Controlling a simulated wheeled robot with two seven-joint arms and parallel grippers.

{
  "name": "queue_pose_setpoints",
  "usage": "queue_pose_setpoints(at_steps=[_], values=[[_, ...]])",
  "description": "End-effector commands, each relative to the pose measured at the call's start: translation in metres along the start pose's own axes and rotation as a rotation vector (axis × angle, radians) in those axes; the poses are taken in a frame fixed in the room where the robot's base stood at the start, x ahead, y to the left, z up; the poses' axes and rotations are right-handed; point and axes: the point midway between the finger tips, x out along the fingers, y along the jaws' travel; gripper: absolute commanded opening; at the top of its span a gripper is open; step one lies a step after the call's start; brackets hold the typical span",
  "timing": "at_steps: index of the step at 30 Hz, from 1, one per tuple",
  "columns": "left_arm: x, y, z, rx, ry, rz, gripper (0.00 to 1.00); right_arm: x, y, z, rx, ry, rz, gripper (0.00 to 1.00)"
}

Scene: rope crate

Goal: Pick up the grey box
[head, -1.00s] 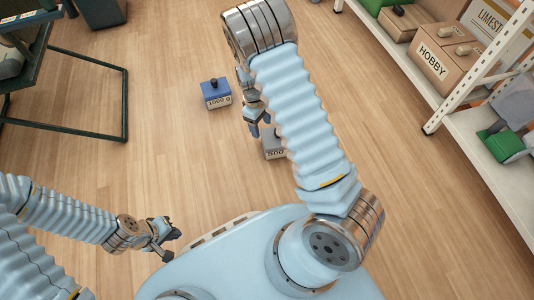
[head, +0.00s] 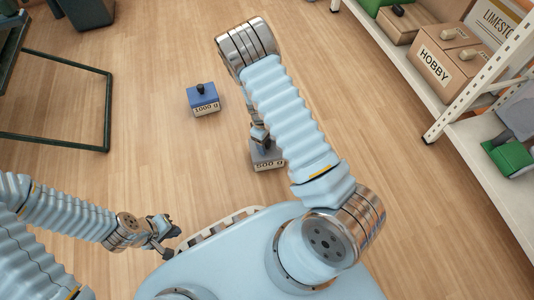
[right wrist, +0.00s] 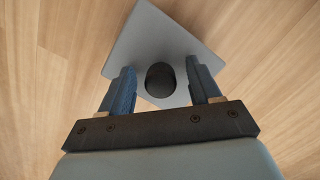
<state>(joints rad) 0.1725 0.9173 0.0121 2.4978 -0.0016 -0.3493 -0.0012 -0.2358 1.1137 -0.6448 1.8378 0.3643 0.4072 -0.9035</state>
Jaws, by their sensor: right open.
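The grey box (head: 267,157), labelled 500 g, sits on the wooden floor in front of my base, partly hidden by my right arm in the head view. In the right wrist view the grey box (right wrist: 150,45) shows its top with a dark round knob (right wrist: 160,79). My right gripper (right wrist: 162,88) is open, with one blue finger on each side of the knob and clear gaps between. I cannot tell how far above the box the fingertips are. In the head view my right gripper (head: 259,134) is at the box. My left gripper (head: 168,236) is at the lower left, apart from everything, and looks open.
A blue box (head: 203,99) labelled 1000 g, with a dark knob, stands on the floor left of my right arm. A white shelf (head: 450,118) with cardboard boxes is at the right. A dark metal frame (head: 105,110) is at the left. The floor between is clear.

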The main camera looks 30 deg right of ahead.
Motion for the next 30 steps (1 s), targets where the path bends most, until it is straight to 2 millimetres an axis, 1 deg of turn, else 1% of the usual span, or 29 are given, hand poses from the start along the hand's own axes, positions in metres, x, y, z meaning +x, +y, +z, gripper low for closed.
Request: queue_pose_setpoints(at_steps=[3,4,16,25,30], values=[[-0.001,0.0,0.0,0.0,0.0,0.0,0.0,-0.001,0.0,0.0,0.0,0.0,0.0,0.63],[-0.001,0.0,0.0,0.0,0.0,0.0,0.0,-0.001,0.0,0.0,0.0,0.0,0.0,0.61],[0.0,0.0,0.0,0.0,0.0,0.0,0.0,-0.001,0.0,0.0,0.0,0.0,0.0,0.0],[-0.001,0.0,0.0,0.0,0.0,0.0,0.0,-0.002,0.0,0.0,0.0,0.0,0.0,0.0],[-0.004,0.002,0.0,0.0,-0.001,0.0,0.0,-0.012,0.0,0.001,-0.001,0.0,0.0,0.0]])
